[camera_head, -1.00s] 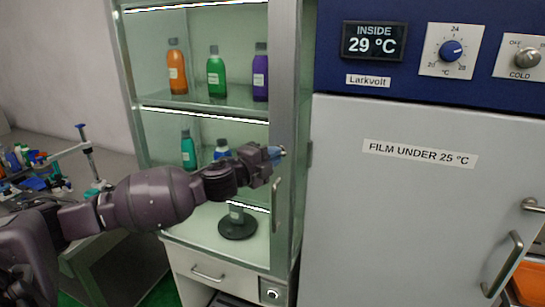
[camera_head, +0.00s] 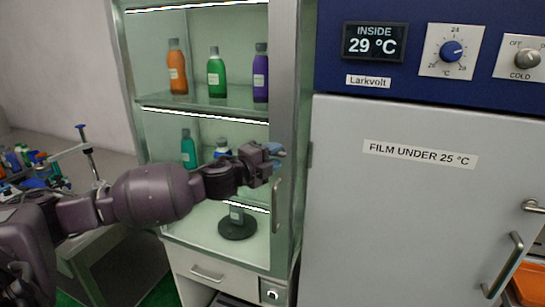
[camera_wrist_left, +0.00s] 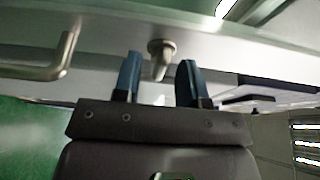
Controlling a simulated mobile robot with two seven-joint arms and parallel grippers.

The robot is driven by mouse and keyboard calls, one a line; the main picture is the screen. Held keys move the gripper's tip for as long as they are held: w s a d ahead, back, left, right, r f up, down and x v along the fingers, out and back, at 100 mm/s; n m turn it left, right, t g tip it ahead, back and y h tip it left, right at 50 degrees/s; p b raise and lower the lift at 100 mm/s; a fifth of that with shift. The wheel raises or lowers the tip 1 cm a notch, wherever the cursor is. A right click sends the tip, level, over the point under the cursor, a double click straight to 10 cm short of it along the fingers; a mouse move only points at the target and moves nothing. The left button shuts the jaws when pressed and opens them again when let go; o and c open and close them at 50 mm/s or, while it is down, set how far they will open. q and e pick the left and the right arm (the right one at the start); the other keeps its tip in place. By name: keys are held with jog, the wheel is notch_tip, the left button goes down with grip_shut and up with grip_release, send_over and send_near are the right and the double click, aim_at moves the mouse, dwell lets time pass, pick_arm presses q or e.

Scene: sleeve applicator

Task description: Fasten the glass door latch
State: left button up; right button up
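The glass door (camera_head: 202,190) of the cabinet has a metal frame and appears closed; its bar handle (camera_head: 275,205) is on the right stile and also shows in the left wrist view (camera_wrist_left: 55,62). The latch (camera_wrist_left: 161,50) is a small round metal knob with a short lever pointing down in the left wrist view. My left gripper (camera_head: 276,151) is at the right stile, above the handle. In the left wrist view its two blue fingers (camera_wrist_left: 158,72) are apart, with the latch lever between their tips. I cannot tell contact. In the head view the gripper covers the latch.
Several bottles, such as the green one (camera_head: 216,75), stand behind the glass. A grey film cabinet (camera_head: 400,210) with a blue control panel (camera_head: 350,80) stands close on the right. A cluttered bench (camera_head: 25,150) is on the left.

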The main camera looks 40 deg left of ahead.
pick_arm(q)
jog(key=shift+s, duration=0.1)
jog(key=s+a+b, duration=0.1)
jog(key=s+b, duration=0.1)
jog(key=s, duration=0.8)
jog(key=shift+s+a, duration=0.25)
jog(key=shift+a, duration=0.05)
dwell(0.4)
